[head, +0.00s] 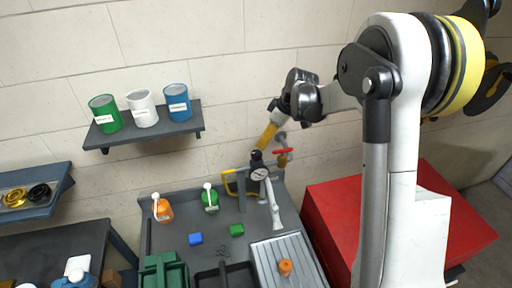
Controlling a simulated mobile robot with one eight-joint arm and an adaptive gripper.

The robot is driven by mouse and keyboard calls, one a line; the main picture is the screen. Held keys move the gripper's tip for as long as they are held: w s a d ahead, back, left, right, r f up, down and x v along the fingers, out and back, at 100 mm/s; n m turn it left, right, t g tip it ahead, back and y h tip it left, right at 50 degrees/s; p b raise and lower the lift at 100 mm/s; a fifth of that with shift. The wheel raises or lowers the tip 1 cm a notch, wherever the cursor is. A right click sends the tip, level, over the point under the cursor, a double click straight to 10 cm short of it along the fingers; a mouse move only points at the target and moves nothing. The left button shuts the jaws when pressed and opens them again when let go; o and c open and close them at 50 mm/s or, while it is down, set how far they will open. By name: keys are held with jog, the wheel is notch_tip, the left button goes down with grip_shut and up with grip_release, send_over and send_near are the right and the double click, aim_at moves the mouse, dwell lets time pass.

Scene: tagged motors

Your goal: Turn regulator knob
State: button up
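A round gauge with a white face (260,175) stands at the back of the grey workbench in the head view. A red handle (283,151) sits on a brass-coloured fitting to its right. I cannot tell which part is the regulator knob; it may be hidden behind my arm's end. My arm reaches down from the upper right, and my gripper (257,158) appears as a small dark shape just above the gauge. It is too small to tell whether its fingers are open or touching anything.
A grey pipe-like part (273,205) stands right of the gauge, and a yellow-framed tool (230,183) left of it. Orange (163,210) and green (210,201) bottles, small blocks and a ribbed tray (262,262) occupy the bench. A red cabinet (335,215) stands right.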

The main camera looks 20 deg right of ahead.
aim_at(257, 153)
jog(key=p+x, duration=0.1)
jog(key=x, duration=0.9)
jog(key=shift+f, duration=0.1)
jog(key=c, duration=1.2)
